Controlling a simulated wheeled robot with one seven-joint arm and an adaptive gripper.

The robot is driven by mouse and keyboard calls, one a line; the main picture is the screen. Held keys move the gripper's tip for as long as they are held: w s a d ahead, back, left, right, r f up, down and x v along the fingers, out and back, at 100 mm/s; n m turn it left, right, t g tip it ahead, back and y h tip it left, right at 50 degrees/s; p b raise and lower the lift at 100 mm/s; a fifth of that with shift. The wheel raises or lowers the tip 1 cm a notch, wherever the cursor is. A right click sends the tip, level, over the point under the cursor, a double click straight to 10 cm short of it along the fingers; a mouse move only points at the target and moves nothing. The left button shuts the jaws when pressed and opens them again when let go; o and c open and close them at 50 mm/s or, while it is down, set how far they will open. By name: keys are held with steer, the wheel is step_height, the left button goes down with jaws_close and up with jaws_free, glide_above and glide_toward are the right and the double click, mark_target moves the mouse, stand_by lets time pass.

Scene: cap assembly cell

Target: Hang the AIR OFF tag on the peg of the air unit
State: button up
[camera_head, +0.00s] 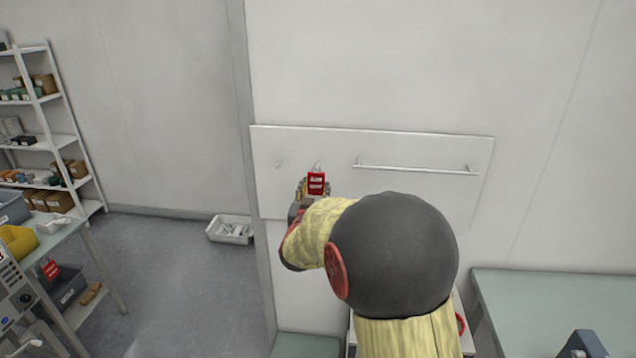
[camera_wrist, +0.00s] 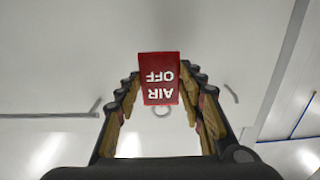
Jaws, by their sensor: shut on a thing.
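The red AIR OFF tag (camera_head: 316,184) is between the fingers of my gripper (camera_head: 314,192), in front of the white wall board. In the wrist view the tag (camera_wrist: 158,92) has white lettering, upside down, and my gripper (camera_wrist: 161,76) is shut on it. A pale ring (camera_wrist: 163,111) shows at the tag's edge; in the head view a light loop stands above the tag. I cannot tell which thing is the air unit.
The white board (camera_head: 430,205) carries a long rail (camera_head: 413,169) right of the tag. A white bin (camera_head: 230,230) is on the floor. A green table (camera_head: 550,300) is right.

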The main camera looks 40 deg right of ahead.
steer(key=shift+v, duration=1.4)
